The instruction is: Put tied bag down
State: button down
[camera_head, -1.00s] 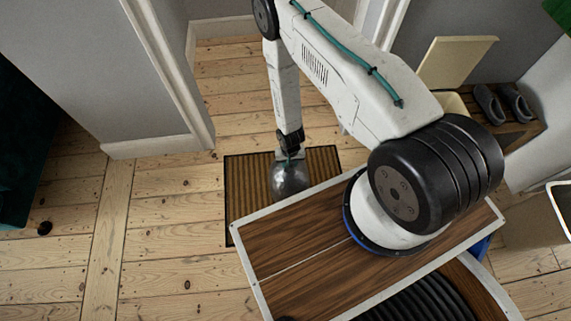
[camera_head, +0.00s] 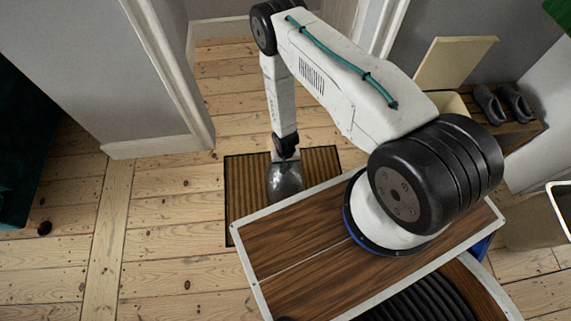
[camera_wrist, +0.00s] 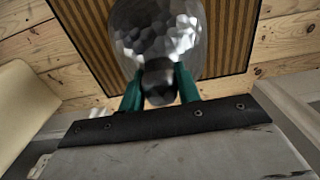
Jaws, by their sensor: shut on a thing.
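The tied bag (camera_head: 286,184) is a dark, glossy grey, rounded bag. It shows over the striped brown mat (camera_head: 243,190) in the head view. In the wrist view the bag (camera_wrist: 160,35) hangs beyond my gripper (camera_wrist: 160,88), with its dark neck between the green fingers. My gripper (camera_head: 286,156) is shut on the neck from above. I cannot tell whether the underside of the bag touches the mat, as it is hidden.
My wood-topped base is close to the mat's front edge. A wall corner with skirting (camera_head: 155,146) stands to the left. A cream open-lidded box (camera_head: 452,68) and a pair of dark shoes (camera_head: 502,104) are at right. Bare floorboards (camera_head: 165,240) lie free left of the mat.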

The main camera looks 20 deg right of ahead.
jog(key=shift+f, duration=0.1)
jog(key=c, duration=1)
grip_release()
